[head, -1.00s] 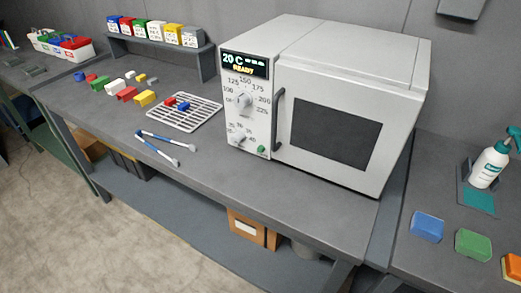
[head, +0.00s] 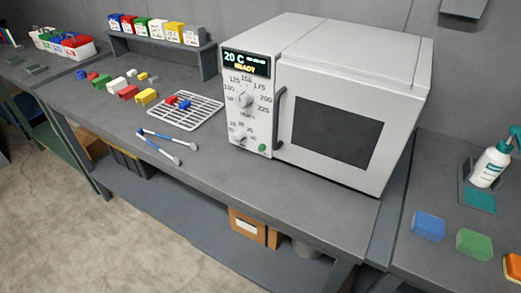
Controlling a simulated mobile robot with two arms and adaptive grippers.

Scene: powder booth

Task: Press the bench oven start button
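A white bench oven (head: 345,75) stands on the grey bench with its door shut. Its display (head: 246,62) on the upper left of the front reads 20 C and READY. Below it are a larger temperature dial (head: 245,100) and a smaller timer dial (head: 239,136). A small green button (head: 262,148) sits at the bottom right of the control panel, beside the lower end of the dark door handle (head: 279,118). Neither of my grippers is in the head view.
A wire rack (head: 186,110) with a red and a blue block, and blue-handled tongs (head: 165,147), lie left of the oven. Several coloured blocks (head: 128,92) lie farther left. A spray bottle (head: 490,163) stands right. The bench (head: 255,178) before the oven is clear.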

